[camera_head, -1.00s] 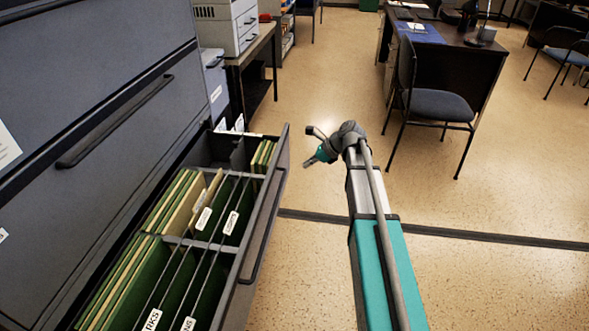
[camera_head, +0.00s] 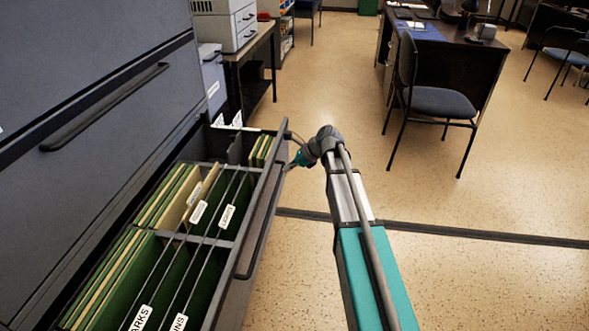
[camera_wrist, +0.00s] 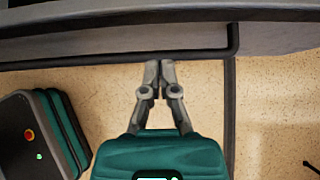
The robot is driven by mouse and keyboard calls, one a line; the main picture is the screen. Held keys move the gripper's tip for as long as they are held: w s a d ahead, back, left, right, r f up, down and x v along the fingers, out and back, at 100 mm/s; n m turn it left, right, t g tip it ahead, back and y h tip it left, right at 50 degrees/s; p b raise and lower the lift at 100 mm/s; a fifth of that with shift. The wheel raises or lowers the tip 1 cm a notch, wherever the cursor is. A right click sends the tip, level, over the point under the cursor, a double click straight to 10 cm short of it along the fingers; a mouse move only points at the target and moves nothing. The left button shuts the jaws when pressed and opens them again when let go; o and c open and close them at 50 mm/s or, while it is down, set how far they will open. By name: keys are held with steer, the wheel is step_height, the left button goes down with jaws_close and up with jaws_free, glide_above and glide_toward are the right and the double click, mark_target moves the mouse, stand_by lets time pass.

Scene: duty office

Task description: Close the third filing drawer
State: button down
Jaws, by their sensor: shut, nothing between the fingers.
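The open filing drawer (camera_head: 262,210) is pulled far out of the grey cabinet (camera_head: 100,80) on the left in the head view. It holds green and tan hanging folders with white labels. Its front panel carries a long dark bar handle, which also shows in the wrist view (camera_wrist: 120,60). My gripper (camera_head: 290,165) is beside the outer face of the drawer front, near its far end. In the wrist view my gripper (camera_wrist: 159,64) has its fingers together and empty, with the tips at or very near the handle bar. I cannot tell whether they touch.
A blue chair (camera_head: 432,100) and a dark desk (camera_head: 450,50) stand to the right. A side table (camera_head: 250,55) with a printer (camera_head: 228,22) stands beyond the cabinet.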

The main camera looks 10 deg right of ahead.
mark_target(269, 171)
steer(key=shift+w+a+f, duration=0.1)
steer(key=shift+w+a, duration=0.15)
steer(key=shift+a, duration=0.45)
steer(key=shift+w+a, duration=0.25)
steer(key=shift+a, duration=0.4)
steer(key=shift+w+a+f, duration=0.1)
steer(key=shift+w+a, duration=0.15)
steer(key=shift+a, duration=0.45)
steer(key=shift+w, duration=0.1)
